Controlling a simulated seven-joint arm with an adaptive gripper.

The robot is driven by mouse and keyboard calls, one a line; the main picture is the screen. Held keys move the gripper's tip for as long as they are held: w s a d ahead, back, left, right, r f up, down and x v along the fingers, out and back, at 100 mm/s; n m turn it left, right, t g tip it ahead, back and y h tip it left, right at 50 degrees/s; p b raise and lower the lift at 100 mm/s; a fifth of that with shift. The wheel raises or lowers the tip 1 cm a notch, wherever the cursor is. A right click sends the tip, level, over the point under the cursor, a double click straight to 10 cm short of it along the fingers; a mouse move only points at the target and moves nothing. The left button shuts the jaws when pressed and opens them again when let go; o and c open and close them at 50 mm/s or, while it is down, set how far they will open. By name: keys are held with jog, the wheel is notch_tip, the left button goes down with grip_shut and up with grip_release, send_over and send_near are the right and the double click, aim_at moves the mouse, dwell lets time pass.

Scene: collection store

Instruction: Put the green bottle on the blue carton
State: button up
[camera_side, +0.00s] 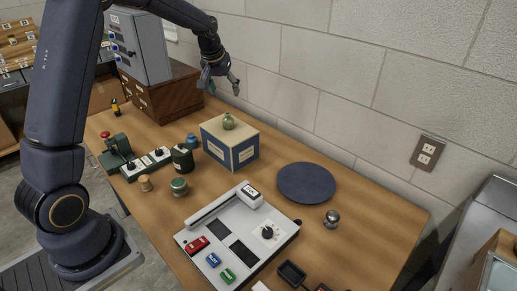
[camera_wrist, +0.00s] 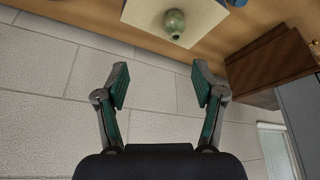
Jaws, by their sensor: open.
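The small round green bottle (camera_side: 228,121) stands upright on the cream top of the blue carton (camera_side: 244,154) in the side view. In the wrist view the bottle (camera_wrist: 174,23) rests on the pale carton top (camera_wrist: 139,14) at the top of the picture. My gripper (camera_side: 226,88) is above and behind the carton, near the wall, apart from the bottle. In the wrist view my gripper (camera_wrist: 160,88) has its fingers spread wide with nothing between them.
A dark blue round mat (camera_side: 307,183) lies right of the carton. A grey device with coloured buttons (camera_side: 236,236) is in front. A wooden cabinet (camera_side: 168,97) stands behind. The block wall (camera_side: 330,80) is close behind my gripper.

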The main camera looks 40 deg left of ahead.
jog(key=s+d+r+m, duration=0.2)
jog(key=s+d+r, duration=0.5)
jog(key=s+d, duration=0.1)
jog(key=s+d+m, duration=0.1)
jog(key=s+d, duration=0.2)
jog(key=s, duration=0.4)
jog(key=s+d+m+t+h, duration=0.1)
jog(key=s+d, duration=0.3)
jog(key=s, duration=0.3)
jog(key=s+d+m+h, duration=0.1)
jog(key=s+d+m, duration=0.1)
jog(key=s+d, duration=0.2)
jog(key=s, duration=0.3)
jog(key=shift+s+r+t, duration=0.15)
jog(key=shift+r+t, duration=0.1)
jog(key=shift+t, duration=0.05)
